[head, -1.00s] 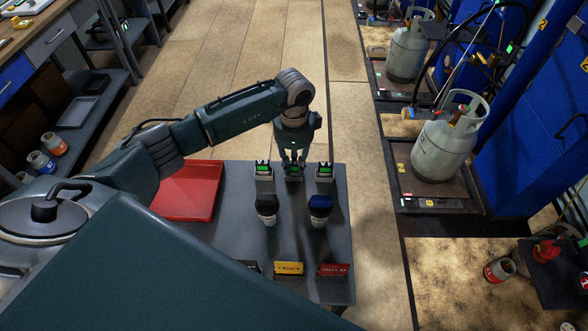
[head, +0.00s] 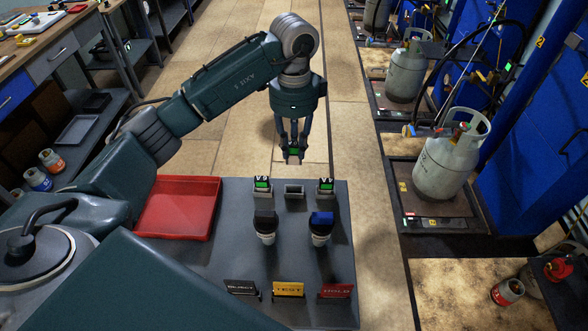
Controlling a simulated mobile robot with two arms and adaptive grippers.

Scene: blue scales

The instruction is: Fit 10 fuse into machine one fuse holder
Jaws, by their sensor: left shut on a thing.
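My left gripper (head: 294,155) is beyond the far edge of the grey tabletop, pointing down. It is shut on a small green-faced block (head: 293,151), held raised above the tabletop level. No fuse marked 10 or labelled fuse holder can be made out. My right gripper is not in view.
A red tray (head: 178,233) and the black-topped (head: 265,222) and blue-topped (head: 321,220) items share the grey top (head: 230,260). Reject (head: 241,287), test (head: 289,289) and hold (head: 335,291) signs stand in front. Gas cylinders (head: 450,167) on scales and blue machines (head: 540,150) line the right.

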